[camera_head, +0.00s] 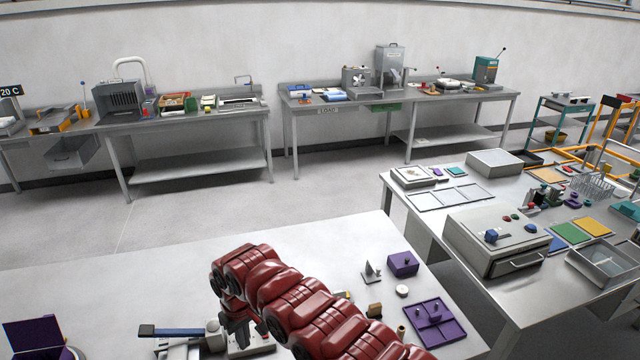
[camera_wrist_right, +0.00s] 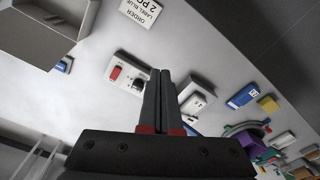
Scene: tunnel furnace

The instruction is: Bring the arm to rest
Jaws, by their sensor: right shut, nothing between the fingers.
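My right arm is dark red and comes in from the bottom right of the head view. It bends over the near table (camera_head: 110,280), and its gripper (camera_head: 240,338) points down there, partly hidden by the arm. In the right wrist view the two dark fingers of the right gripper (camera_wrist_right: 160,78) are together with nothing between them. They show in front of a white box with a red switch (camera_wrist_right: 117,73); I cannot tell the gap to it. My left gripper is not in view.
A lever device with a blue handle (camera_head: 178,331) lies close to the right gripper. A purple tray (camera_head: 456,331), a purple block (camera_head: 403,263) and small parts lie right of the arm. A grey control box (camera_head: 490,250) stands on the right table. The near table's left middle is clear.

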